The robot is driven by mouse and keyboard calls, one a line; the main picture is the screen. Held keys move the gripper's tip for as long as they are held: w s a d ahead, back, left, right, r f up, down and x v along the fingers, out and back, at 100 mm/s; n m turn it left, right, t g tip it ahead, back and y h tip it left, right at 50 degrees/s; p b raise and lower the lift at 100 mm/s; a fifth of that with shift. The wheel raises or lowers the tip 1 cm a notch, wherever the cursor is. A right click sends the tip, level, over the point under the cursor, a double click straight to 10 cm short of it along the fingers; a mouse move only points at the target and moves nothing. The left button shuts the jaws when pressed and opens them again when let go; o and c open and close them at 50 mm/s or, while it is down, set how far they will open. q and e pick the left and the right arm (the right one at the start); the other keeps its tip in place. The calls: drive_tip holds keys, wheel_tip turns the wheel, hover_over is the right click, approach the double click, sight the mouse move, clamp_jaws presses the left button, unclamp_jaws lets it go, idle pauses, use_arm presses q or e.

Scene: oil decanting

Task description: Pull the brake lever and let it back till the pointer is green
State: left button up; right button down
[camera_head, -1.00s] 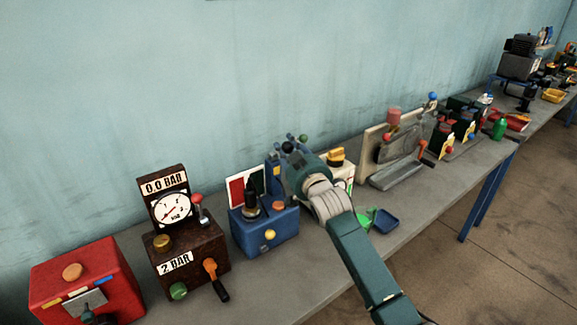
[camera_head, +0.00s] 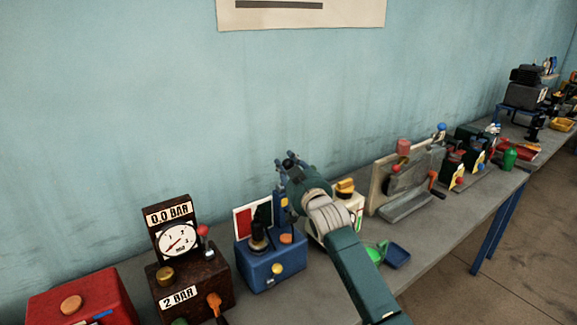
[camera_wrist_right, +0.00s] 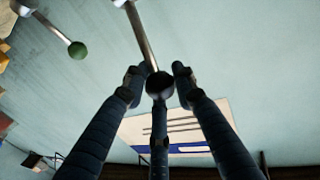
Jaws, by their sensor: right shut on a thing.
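My right gripper (camera_head: 290,162) is above the bench near the wall, its arm coming in from the lower right. In the right wrist view its fingers (camera_wrist_right: 158,80) are around a black ball knob (camera_wrist_right: 160,86) on the end of a thin metal rod (camera_wrist_right: 142,38). I take this rod to be the brake lever. Its base is hidden in both views. A panel with red and dark green fields (camera_head: 241,221) stands behind a blue box (camera_head: 270,262), left of the gripper. I cannot make out a pointer on it. My left gripper is not in view.
A second rod with a green ball (camera_wrist_right: 77,50) is beside the held one. A brown gauge box (camera_head: 190,285) and a red box (camera_head: 80,300) stand left. A white box (camera_head: 350,209) is partly behind my arm. A blue tray (camera_head: 397,256) lies right.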

drive_tip(key=shift+r, duration=0.55)
drive_tip(key=c, duration=1.5)
unclamp_jaws()
drive_tip(key=shift+c, duration=0.2)
drive_tip(key=shift+o, duration=0.8)
drive_tip(key=shift+a+f, duration=0.1)
drive_tip(key=shift+f, duration=0.1)
drive_tip(key=shift+f, duration=0.1)
drive_tip(key=shift+s+d+f, duration=0.1)
drive_tip(key=shift+s+d, duration=0.15)
drive_tip(key=shift+s, duration=0.25)
drive_tip(key=v, duration=1.1)
